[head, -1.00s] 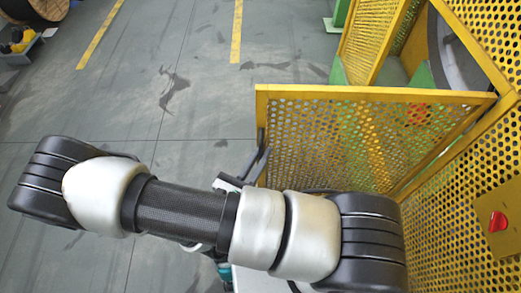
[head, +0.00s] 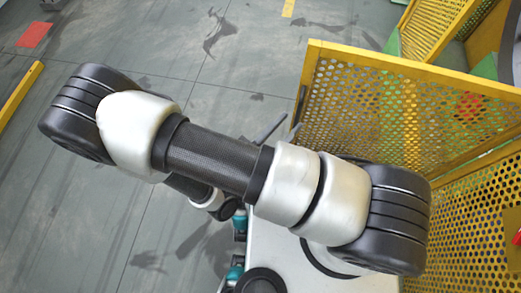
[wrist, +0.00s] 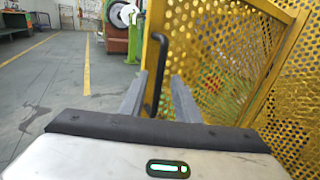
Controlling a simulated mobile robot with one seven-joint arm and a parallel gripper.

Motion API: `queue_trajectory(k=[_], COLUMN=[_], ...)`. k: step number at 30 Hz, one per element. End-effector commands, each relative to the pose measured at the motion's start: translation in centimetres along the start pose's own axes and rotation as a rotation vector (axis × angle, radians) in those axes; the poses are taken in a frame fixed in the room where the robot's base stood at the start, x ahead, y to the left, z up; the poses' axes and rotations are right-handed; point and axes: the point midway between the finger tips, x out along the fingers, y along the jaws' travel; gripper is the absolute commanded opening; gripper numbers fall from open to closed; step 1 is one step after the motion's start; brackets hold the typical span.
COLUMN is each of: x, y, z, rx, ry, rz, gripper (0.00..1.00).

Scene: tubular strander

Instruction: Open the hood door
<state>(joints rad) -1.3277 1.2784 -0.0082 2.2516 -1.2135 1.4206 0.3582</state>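The hood door (head: 390,105) is a yellow perforated panel in a yellow frame. In the head view it stands out at an angle from the yellow guard, swung open. It fills the upper middle of the wrist view (wrist: 215,55). Its dark bar handle (wrist: 154,85) is upright near the door's left edge. My gripper (wrist: 160,76) is open, with its two grey fingers apart, one on each side of the handle in the picture. I cannot tell whether either finger touches it. In the head view my gripper (head: 285,125) is beside the door's free edge, partly hidden by my arm.
The grey floor (head: 150,235) to the left is mostly clear. A yellow floor line (wrist: 87,65) runs ahead at left. A green bench (wrist: 16,22) stands far left, and green and orange machinery (wrist: 122,35) stands ahead.

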Motion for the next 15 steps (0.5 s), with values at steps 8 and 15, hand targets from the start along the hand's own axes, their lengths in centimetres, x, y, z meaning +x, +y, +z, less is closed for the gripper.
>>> queue_trajectory(k=[8, 15], x=[-7.0, -11.1], y=[0.0, 0.0], z=[-0.1, -0.1], rx=[0.001, 0.001], ry=[0.003, 0.001], rz=[0.003, 0.001], gripper=[0.29, 0.29])
